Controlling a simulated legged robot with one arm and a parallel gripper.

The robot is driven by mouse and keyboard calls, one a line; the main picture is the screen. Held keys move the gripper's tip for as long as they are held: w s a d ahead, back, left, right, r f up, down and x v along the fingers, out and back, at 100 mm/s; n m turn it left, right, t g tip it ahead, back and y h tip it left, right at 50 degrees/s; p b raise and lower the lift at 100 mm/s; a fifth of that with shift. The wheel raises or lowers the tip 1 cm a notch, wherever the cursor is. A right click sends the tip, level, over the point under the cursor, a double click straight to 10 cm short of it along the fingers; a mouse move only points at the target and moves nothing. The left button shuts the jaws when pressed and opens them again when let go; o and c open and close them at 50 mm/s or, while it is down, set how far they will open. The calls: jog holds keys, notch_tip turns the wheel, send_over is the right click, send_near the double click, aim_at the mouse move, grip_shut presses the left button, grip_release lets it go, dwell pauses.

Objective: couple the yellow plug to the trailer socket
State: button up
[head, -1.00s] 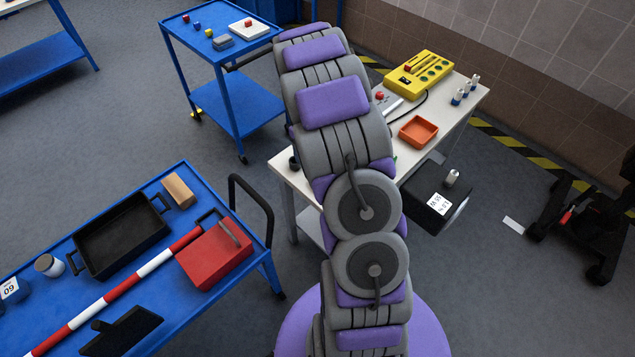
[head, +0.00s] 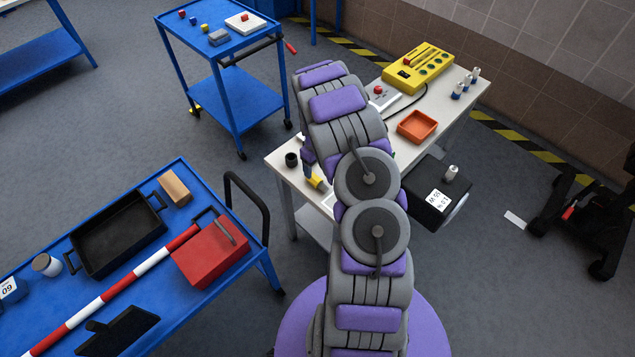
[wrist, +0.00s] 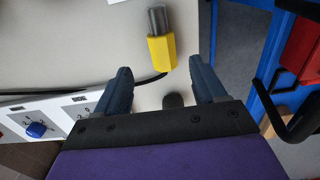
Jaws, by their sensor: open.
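The yellow plug (wrist: 161,52) lies on the pale table top in the wrist view, its grey cylindrical end pointing away from my gripper. A black cable runs from near its closer end to the left. My gripper (wrist: 160,69) is open and empty; its two blue fingers stand either side of the plug's near end, with the plug mostly beyond the fingertips. In the head view the plug (head: 319,185) shows beside my arm at the table's near left end. I cannot clearly identify the trailer socket; my arm hides part of the table.
A black cup-like piece (head: 291,159) stands on the white table (head: 285,177). A yellow control box (head: 417,68), an orange tray (head: 417,125) and small bottles are farther back. A white panel with a blue knob (wrist: 36,130) is at left in the wrist view. A blue cart (head: 200,297) stands left.

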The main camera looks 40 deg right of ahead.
aim_at(316, 177)
jog(key=shift+d+f, duration=0.1)
jog(key=shift+f, duration=0.65)
jog(key=shift+a+f, duration=0.3)
jog(key=shift+a, duration=0.15)
notch_tip(316, 177, down, 5)
jog(key=shift+w+d+r+b, duration=0.1)
jog(key=shift+b, duration=0.8)
jog(key=shift+d, duration=0.45)
jog(key=shift+a+r, duration=0.15)
jog(key=shift+a, duration=0.55)
jog(key=c, duration=0.8)
jog(key=shift+d, duration=0.4)
jog(key=c, duration=0.4)
